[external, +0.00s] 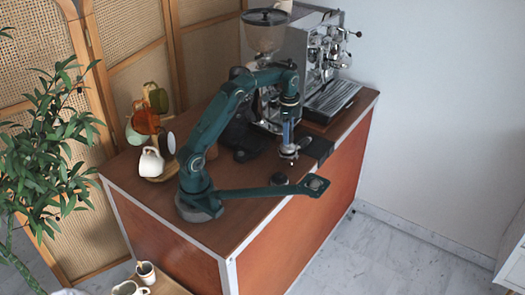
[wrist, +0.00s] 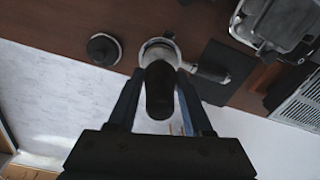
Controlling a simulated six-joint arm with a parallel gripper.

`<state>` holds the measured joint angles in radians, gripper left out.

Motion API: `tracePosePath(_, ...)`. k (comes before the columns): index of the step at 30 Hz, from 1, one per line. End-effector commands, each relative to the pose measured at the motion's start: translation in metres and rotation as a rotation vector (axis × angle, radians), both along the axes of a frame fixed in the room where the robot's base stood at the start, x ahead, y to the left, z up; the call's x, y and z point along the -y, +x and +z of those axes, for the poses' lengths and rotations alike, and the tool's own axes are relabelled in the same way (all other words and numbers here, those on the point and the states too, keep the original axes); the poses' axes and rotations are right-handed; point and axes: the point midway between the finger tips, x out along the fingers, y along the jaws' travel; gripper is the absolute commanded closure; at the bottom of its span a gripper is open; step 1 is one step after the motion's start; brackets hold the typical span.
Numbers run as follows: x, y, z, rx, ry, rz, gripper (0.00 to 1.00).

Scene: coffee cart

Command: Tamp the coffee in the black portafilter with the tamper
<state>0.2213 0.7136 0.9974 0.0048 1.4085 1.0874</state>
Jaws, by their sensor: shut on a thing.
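My gripper (wrist: 160,85) is shut on the tamper (wrist: 159,92), whose black handle stands between the two blue fingers. In the external view my gripper (external: 288,135) points down near the cart's front edge. The portafilter (wrist: 213,72) lies directly below the tamper, with its silver round basket around the tamper's lower end and its dark handle reaching right. In the external view the portafilter (external: 289,154) shows as a small silver piece under the fingers. The coffee and the tamper's base are hidden, so I cannot tell whether they touch.
A round black piece (wrist: 103,48) sits left of the portafilter. A black mat (external: 319,149) lies to the right, before the espresso machine (external: 318,50). The grinder (external: 266,32) stands behind my arm. Mugs (external: 151,162) hang at the left. The cart's front edge is close.

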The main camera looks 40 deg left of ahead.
Motion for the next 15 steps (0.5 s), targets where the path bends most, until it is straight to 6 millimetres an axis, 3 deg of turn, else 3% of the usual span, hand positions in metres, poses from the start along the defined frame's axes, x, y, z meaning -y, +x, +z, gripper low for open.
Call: tracePosePath(15, 0.0, 0.0001, -0.0047, 0.0, 0.0, 0.0, 1.0)
